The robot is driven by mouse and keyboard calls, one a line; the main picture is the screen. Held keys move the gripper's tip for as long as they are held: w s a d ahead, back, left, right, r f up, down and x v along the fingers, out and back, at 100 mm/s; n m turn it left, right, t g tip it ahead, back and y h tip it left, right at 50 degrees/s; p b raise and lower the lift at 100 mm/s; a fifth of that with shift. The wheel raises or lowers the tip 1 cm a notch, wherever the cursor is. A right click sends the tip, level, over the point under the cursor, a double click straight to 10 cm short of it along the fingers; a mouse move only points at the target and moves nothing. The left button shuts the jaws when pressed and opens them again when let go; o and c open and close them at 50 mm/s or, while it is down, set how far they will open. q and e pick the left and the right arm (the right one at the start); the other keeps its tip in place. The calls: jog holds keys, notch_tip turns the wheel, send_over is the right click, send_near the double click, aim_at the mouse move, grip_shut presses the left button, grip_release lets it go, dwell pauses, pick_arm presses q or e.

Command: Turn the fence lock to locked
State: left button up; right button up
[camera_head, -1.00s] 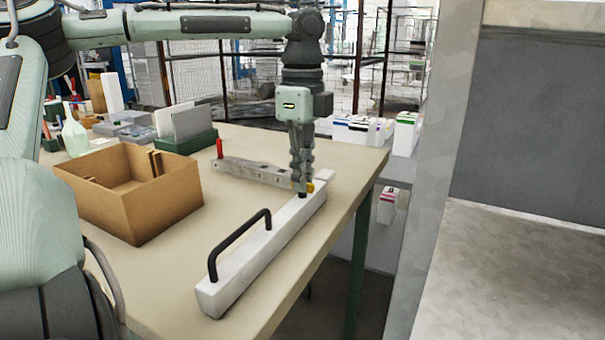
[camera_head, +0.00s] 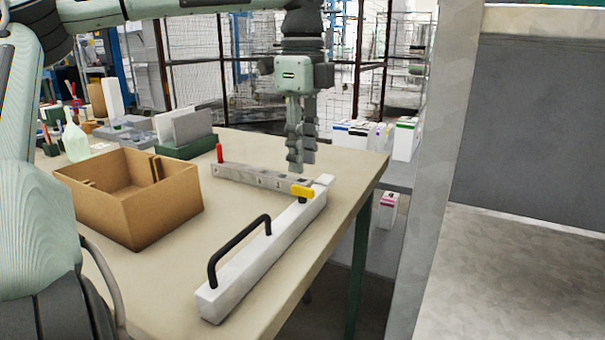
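The fence (camera_head: 245,270) is a long white bar with a black handle, lying along the right part of the table. The fence lock (camera_head: 302,191) is a small yellow lever near the bar's far end, where a grey metal strip (camera_head: 240,173) meets it. The lever lies roughly crosswise to the bar, with a dark bit under it. My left gripper (camera_head: 302,166) points down above the lock, clear of it. Its two fingers stand slightly apart with nothing between them. My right gripper is not in view.
A cardboard box (camera_head: 140,215) stands left of the fence. A red upright peg (camera_head: 219,153) is at the strip's left end. A dark green holder (camera_head: 187,150) with grey plates stands behind. A grey post (camera_head: 420,190) rises beyond the table's right edge.

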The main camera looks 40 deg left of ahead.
aim_at(302, 187)
pick_arm(q)
notch_tip(302, 187, up, 7)
dwell(0.3)
dwell(0.5)
